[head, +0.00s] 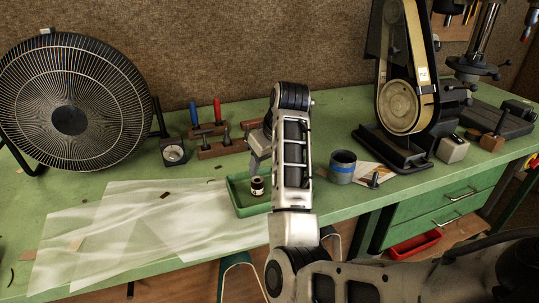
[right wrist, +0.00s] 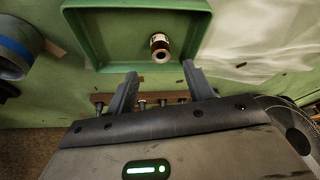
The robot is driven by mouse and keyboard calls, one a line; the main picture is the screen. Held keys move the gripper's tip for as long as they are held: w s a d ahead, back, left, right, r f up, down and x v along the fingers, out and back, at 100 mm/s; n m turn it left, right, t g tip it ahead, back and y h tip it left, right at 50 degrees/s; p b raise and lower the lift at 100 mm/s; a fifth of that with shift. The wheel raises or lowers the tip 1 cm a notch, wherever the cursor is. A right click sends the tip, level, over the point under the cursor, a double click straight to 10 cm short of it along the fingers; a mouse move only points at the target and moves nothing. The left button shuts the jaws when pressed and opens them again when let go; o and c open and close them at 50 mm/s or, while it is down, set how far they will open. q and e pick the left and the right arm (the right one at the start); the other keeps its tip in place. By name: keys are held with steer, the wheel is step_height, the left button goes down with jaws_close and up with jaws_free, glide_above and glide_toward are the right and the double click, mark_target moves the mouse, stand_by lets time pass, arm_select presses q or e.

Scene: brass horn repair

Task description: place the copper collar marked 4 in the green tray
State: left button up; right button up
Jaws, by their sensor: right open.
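A small collar (head: 257,186), dark and coppery with a pale label band, is inside the green tray (head: 236,200). The number on its label is too small to read. In the right wrist view the collar (right wrist: 160,47) stands near the tray's wall (right wrist: 135,66), its round open end showing. My right gripper (head: 258,162) is above the tray's back side. In the right wrist view its two fingers (right wrist: 160,76) are apart with nothing between them, and the collar is beyond their tips. My right arm hides the tray's right part in the head view. My left gripper is not in view.
Translucent sheets (head: 140,228) cover the bench left of the tray. A grey cup with a blue band (head: 342,168) stands to the right. Wooden tool blocks (head: 222,148) are behind. A fan (head: 70,105) stands at left and a belt sander (head: 402,100) at right.

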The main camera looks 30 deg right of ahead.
steer(key=shift+v, duration=1.75)
steer(key=shift+f, duration=0.1)
steer(key=shift+h, duration=0.9)
steer(key=s+f, duration=0.4)
steer(key=f, duration=0.1)
steer(key=s+f, duration=0.2)
steer(key=f, duration=0.1)
steer(key=shift+d, duration=0.1)
steer(key=s+a+f+y, duration=0.1)
steer(key=s+a+f, duration=0.25)
steer(key=s, duration=0.45)
steer(key=s+a+f+n, duration=0.1)
steer(key=s+a+f, duration=0.2)
steer(key=s+a, duration=0.3)
steer(key=s+a+f+y, duration=0.1)
steer(key=s+a+f, duration=0.2)
steer(key=s, duration=0.6)
steer(key=w+a+f+n+t+y, duration=0.1)
steer(key=w+a+f+t, duration=0.3)
steer(key=f, duration=0.5)
steer(key=shift+w+f+t+y, duration=0.35)
steer(key=shift+w+t+y, duration=0.25)
steer(key=shift+w+t, duration=0.35)
steer(key=shift+w+a, duration=0.1)
steer(key=shift+a, duration=0.05)
